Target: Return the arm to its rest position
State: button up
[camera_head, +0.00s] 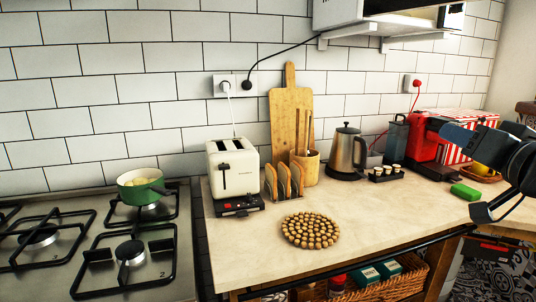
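My arm (519,166) reaches in from the right edge as dark, rounded links with a blue-grey section at its upper left. It is raised in front of the right end of the counter (380,225). A dark curved part hangs below it near the counter's right edge. I cannot make out two separate fingertips, so whether my gripper is open, shut or holding anything is unclear. The arm hides part of the counter's right end and what stands there.
A green sponge (466,191), a red coffee machine (425,145) and a fruit plate (490,178) appear close to my arm. A kettle (347,153), toaster (233,170) and stove (100,250) stand further left. The front right of the counter is clear.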

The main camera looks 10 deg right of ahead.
jog(key=s+a+f+g, duration=0.1)
jog(key=s+a+f, duration=0.35)
jog(key=f, duration=0.35)
jog(key=s+a+f, duration=0.3)
jog(key=s+f, duration=0.3)
jog(key=f, duration=0.3)
jog(key=s+a+f+g, duration=0.1)
jog(key=s+a+f, duration=0.3)
jog(key=s+f, duration=0.3)
jog(key=s+a+f+n, duration=0.2)
jog(key=s+a, duration=0.1)
jog(key=s, duration=0.9)
jog(key=s+a+f+n+g+y, duration=0.1)
jog(key=s+a+f+n, duration=0.1)
jog(key=s, duration=1.1)
jog(key=shift+a+n+y, duration=0.3)
jog(key=shift+a+n, duration=0.35)
jog(key=shift+n, duration=0.05)
